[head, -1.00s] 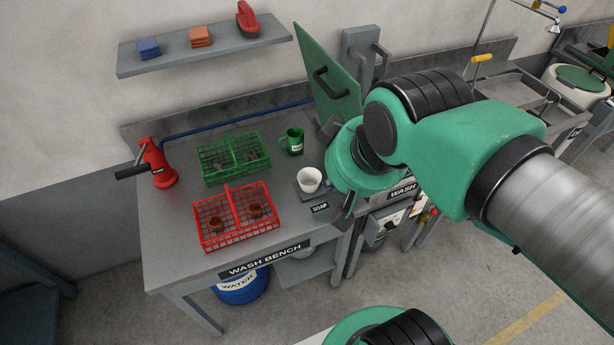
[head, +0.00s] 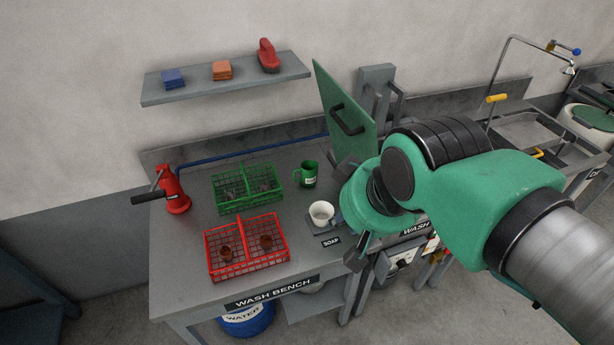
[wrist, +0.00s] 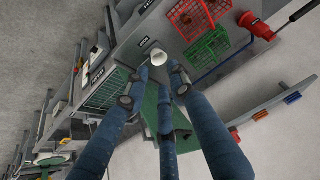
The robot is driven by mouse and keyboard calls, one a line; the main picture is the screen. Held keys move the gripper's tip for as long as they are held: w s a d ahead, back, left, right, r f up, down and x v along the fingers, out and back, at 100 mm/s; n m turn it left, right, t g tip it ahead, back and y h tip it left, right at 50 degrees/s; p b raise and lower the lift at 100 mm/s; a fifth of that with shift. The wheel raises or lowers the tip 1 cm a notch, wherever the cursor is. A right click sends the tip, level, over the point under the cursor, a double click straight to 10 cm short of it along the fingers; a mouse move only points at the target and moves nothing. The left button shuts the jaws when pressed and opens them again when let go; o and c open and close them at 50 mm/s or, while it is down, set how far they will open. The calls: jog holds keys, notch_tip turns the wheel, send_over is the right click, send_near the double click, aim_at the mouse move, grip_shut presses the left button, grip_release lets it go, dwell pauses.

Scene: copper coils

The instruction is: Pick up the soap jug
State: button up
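A white jug (head: 321,211) stands upright on a small dark pad (head: 317,226) near the front right of the wash bench, behind a label reading SOAP. A green jug (head: 306,175) with a white tag stands behind it; its print is too small to read. The white jug also shows in the wrist view (wrist: 155,56), just beyond my fingertips. My gripper (wrist: 158,74) has its fingers spread, with nothing between them. In the head view my arm hides most of the gripper, to the right of the white jug. I cannot tell whether any finger touches the jug.
A red wire basket (head: 247,263) and a green wire basket (head: 232,206) stand left of the jugs. A raised green lid (head: 343,115) rises behind my wrist. A shelf (head: 210,86) hangs above.

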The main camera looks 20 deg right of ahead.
jog(key=w+d+f+n+t+h+b, duration=0.1)
jog(key=w+d+f+n+h, duration=0.3)
jog(key=w, duration=0.7)
jog(key=w+d+f+n+t+y+b, duration=0.1)
jog(key=w+f+n, duration=0.1)
jog(key=w+n, duration=0.65)
jog(key=w+d+f+n+t+h+b, duration=0.1)
jog(key=w+d+f+n+h, duration=0.15)
jog(key=w, duration=1.15)
jog(key=w+a+f+n+y+b, duration=0.1)
jog(key=w+f+n+y, duration=0.1)
jog(key=w+f+n, duration=0.4)
jog(key=w+a+f+n+y+b, duration=0.2)
jog(key=w+f+n, duration=0.4)
jog(key=f+n, duration=0.6)
notch_tip(320, 180, down, 4)
jog(key=shift+w+f+n, duration=0.1)
jog(key=shift+w+n, duration=0.05)
jog(key=shift+n, duration=0.25)
jog(key=shift+d, duration=0.1)
